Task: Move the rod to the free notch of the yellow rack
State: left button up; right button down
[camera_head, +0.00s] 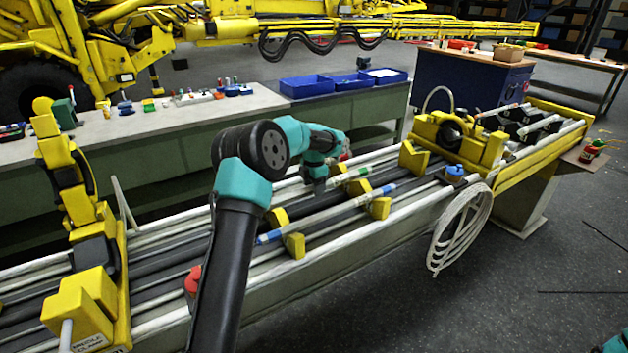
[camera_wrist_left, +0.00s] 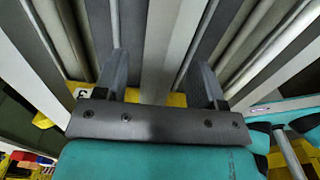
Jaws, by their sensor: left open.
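A grey rod (camera_head: 325,215) with blue bands near its ends lies slanting across the bed in the head view. It rests at the front yellow notched blocks of the rack (camera_head: 293,245). More yellow rack blocks (camera_head: 412,158) stand farther back, one beside a green-banded rod end (camera_head: 363,171). My left gripper (camera_head: 316,184) points down over the bed, behind the blue-banded rod. In the left wrist view its two fingers (camera_wrist_left: 161,78) are apart, with long grey and white bars below; I cannot tell if anything is between them. My arm hides part of the rack. My right gripper is not in view.
A yellow clamp unit (camera_head: 75,190) stands at the left end of the bed and another yellow unit (camera_head: 455,135) at the right. A coiled white hose (camera_head: 460,228) hangs at the front. Blue bins (camera_head: 306,86) sit on the rear bench. A red knob (camera_head: 193,280) is near my arm.

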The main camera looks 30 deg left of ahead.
pick_arm(q)
notch_tip(320, 180, up, 18)
jog(key=shift+f, duration=0.2)
dwell(0.4)
jog(key=shift+f, duration=0.1)
